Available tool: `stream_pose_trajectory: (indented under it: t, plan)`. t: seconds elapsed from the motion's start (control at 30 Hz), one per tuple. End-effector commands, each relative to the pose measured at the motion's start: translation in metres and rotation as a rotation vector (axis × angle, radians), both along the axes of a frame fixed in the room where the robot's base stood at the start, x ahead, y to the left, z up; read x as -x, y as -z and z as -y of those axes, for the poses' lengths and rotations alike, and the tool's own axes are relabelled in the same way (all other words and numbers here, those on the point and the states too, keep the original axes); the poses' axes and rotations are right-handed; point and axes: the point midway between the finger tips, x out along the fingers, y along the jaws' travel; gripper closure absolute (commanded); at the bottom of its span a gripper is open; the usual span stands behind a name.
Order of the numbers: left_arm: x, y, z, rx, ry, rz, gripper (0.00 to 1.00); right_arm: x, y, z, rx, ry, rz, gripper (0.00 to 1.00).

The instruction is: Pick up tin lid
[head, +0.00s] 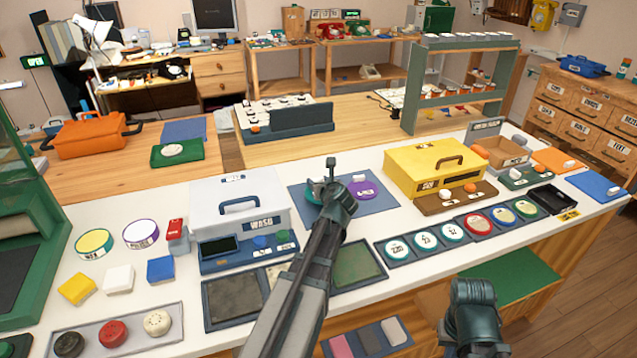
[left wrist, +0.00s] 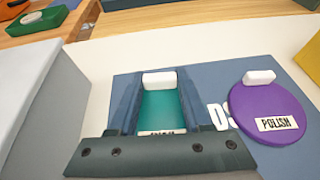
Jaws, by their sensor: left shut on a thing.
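A teal tin lid (left wrist: 158,108) with a white knob on top sits between the two fingers of my left gripper (left wrist: 157,88) in the left wrist view. The fingers are shut on its sides, and the gripper body partly hides its label. In the head view my left gripper (head: 331,182) is over the blue mat, with a bit of the teal lid (head: 314,191) showing at its left. A purple lid (left wrist: 270,112) labelled POLISH, with a white knob, lies just right of it on the mat. My right arm's end (head: 473,316) shows at the lower right; its fingers cannot be made out.
The blue mat (head: 380,204) lies between a white case (head: 236,203) on the left and a yellow case (head: 436,168) on the right. Several round labelled lids lie in a row (head: 456,232) at the front right. Dark trays lie in front of the mat.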

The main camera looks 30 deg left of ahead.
Motion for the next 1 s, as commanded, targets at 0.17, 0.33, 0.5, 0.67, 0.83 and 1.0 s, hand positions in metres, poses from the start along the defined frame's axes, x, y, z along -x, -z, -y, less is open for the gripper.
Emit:
stream_pose_trajectory:
  t: [0.17, 0.33, 0.5, 0.67, 0.83, 1.0]
  plan:
    - [0.0, -0.037, 0.0, -0.001, 0.0, 0.001, 1.0, 0.0, -0.037, 0.0, 0.0, 0.0, 0.0, 1.0]
    - [0.0, -0.061, 0.0, -0.001, 0.0, 0.001, 1.0, 0.0, -0.061, 0.0, 0.0, 0.0, 0.0, 1.0]
    - [0.0, -0.073, 0.0, -0.001, 0.0, 0.0, 1.0, 0.0, -0.073, 0.0, 0.0, 0.001, 0.0, 1.0]
    - [0.0, -0.075, 0.0, -0.001, 0.0, 0.0, 1.0, 0.0, -0.075, 0.0, 0.0, 0.001, 0.0, 1.0]
    - [0.0, -0.094, 0.0, -0.001, 0.0, 0.0, 1.0, 0.0, -0.094, 0.0, 0.0, 0.001, 0.0, 1.0]
    - [0.0, -0.127, 0.0, -0.001, 0.0, 0.0, 1.0, 0.0, -0.126, 0.0, 0.0, 0.001, 0.0, 1.0]
